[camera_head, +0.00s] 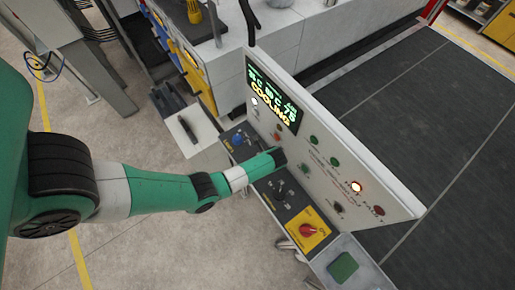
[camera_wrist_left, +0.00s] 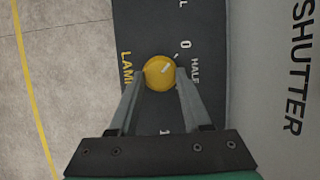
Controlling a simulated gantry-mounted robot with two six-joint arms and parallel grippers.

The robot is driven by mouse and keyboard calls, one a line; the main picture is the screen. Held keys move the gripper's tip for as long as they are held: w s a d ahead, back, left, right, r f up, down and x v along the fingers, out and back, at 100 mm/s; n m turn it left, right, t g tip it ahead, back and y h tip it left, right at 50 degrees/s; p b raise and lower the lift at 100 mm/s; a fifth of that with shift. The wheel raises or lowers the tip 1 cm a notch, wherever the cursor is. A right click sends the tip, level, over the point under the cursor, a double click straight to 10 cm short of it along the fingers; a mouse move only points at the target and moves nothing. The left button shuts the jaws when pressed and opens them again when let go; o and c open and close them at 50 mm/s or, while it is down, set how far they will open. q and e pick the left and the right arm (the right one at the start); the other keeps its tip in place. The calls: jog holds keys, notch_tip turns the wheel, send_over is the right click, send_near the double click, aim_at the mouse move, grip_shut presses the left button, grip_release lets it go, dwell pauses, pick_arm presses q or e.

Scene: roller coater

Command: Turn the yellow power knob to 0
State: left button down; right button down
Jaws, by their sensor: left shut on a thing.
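The yellow knob (camera_wrist_left: 159,72) sits on a dark panel strip (camera_wrist_left: 150,25) in the left wrist view. Its white pointer mark slants up and right, toward a short white tick near the printed 0. HALF is printed to its right, a 1 below, and yellow lettering starting LAM to its left. My left gripper (camera_wrist_left: 161,76) has one finger on each side of the knob and is shut on it. In the head view my left arm reaches the control desk, and the knob and fingertips cannot be made out there. My right gripper is in neither view.
A red rotary switch on a yellow plate (camera_head: 325,238) and a green block (camera_head: 343,267) lie toward the front. Black levers stand close by my arm.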

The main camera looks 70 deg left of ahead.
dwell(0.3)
pick_arm(q)
jog(key=shift+c, duration=1.8)
grip_release()
jog(key=shift+r, duration=0.1)
jog(key=p+v, duration=0.1)
jog(key=v, duration=1)
jog(key=shift+r+p, duration=0.25)
jog(key=shift+p, duration=0.1)
